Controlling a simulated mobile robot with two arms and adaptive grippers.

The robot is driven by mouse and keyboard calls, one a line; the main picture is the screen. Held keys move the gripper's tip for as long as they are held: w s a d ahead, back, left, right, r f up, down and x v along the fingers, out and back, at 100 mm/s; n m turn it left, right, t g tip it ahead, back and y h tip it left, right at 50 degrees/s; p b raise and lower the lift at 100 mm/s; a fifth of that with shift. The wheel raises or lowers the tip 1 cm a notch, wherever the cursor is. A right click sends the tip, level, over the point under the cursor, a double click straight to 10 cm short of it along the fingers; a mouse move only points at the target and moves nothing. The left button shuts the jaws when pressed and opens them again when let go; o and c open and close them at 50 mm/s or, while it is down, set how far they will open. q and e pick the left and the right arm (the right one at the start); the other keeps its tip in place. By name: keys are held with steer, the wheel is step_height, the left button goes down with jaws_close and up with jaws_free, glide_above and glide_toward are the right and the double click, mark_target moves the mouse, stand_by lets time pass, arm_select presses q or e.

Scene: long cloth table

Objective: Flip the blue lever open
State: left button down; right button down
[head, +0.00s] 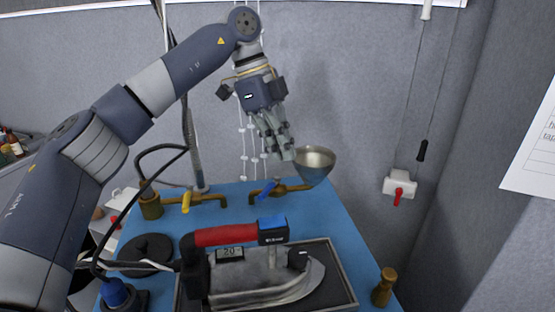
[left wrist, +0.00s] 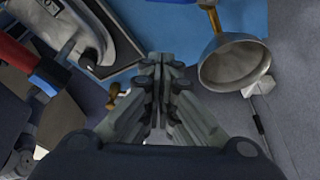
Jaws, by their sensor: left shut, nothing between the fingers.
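The blue lever (head: 266,191) sits on a brass valve and pipe (head: 290,188) at the back of the blue tabletop, slanting up to the right. The metal bowl (head: 315,164) at the pipe's end is just right of the fingertips. In the left wrist view the shut fingers (left wrist: 159,66) have the bowl (left wrist: 234,63) to their right. My right gripper is not in view.
A second brass valve with a yellow lever (head: 186,203) stands left of the blue one. An iron with a red handle (head: 226,235) rests on a tray in front. A small brass piece (head: 384,286) stands at the front right. A white wall box with a red lever (head: 399,187) is at right.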

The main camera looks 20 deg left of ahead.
mark_target(277, 183)
arm_select(q)
steer(key=f+p, duration=0.1)
steer(key=f, duration=0.2)
steer(key=f+p, duration=0.1)
steer(key=f, duration=0.2)
steer(key=a+f+p, duration=0.1)
steer(key=f, duration=0.1)
steer(key=shift+a+f, duration=0.1)
steer(key=shift+f, duration=0.3)
